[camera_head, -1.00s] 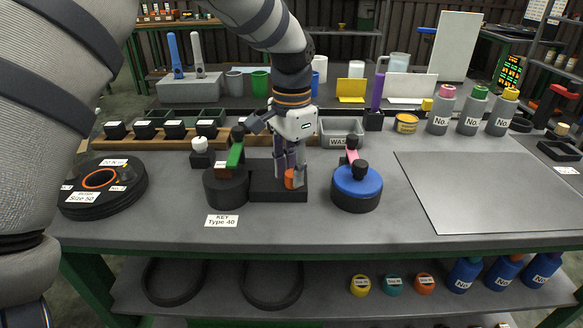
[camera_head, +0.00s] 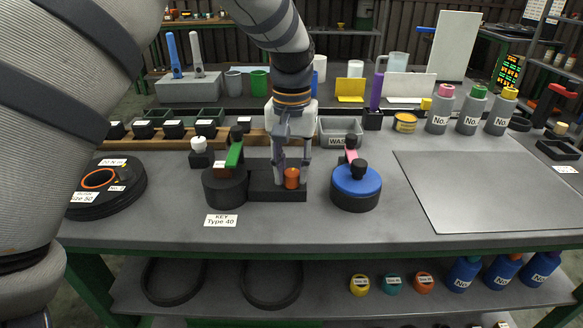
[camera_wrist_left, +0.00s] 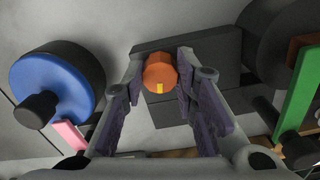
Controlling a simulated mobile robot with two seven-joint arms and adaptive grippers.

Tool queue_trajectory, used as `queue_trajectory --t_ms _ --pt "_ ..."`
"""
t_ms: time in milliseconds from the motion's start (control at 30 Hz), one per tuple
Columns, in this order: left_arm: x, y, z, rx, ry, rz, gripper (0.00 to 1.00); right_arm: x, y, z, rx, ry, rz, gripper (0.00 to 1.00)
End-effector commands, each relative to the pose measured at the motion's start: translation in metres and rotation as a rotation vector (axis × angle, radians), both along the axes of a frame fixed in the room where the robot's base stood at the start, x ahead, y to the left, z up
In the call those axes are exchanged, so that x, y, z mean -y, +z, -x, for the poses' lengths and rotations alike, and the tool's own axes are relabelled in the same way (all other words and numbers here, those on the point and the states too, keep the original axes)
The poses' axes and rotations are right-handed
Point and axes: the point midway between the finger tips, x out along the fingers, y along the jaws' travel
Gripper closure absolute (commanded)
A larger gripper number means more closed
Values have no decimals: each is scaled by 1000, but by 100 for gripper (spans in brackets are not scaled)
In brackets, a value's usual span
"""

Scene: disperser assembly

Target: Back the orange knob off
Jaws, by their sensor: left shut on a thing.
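The orange knob (camera_head: 291,178) sits on the black block (camera_head: 262,192) near the table's front middle. In the left wrist view the knob (camera_wrist_left: 159,72) shows its faceted orange top with a small yellow mark on the side. My left gripper (camera_head: 292,180) reaches down from above, with one finger on each side of the knob. In the wrist view its fingertips (camera_wrist_left: 160,60) are shut on the knob. The underside of the knob is hidden. My right gripper is not in view.
A black cylinder with a green lever (camera_head: 235,154) stands close left of the block. A blue-topped black cylinder (camera_head: 356,187) with a pink lever stands close right. A "KEY Type 40" label (camera_head: 221,220) lies in front. A grey mat (camera_head: 490,190) leaves free room at right.

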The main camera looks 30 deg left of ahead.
Motion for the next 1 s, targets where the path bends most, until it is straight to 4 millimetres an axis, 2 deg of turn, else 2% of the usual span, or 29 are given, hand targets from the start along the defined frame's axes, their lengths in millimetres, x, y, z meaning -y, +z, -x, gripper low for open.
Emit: queue_trajectory --t_ms 667,700,767,1000 --pt "0 -1 0 -2 52 0 100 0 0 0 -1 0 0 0" --pt "0 -1 0 -2 52 0 67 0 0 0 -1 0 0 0" --pt "0 -1 0 -2 52 0 53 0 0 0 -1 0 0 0" --pt "0 0 0 -1 52 0 53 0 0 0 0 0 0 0"
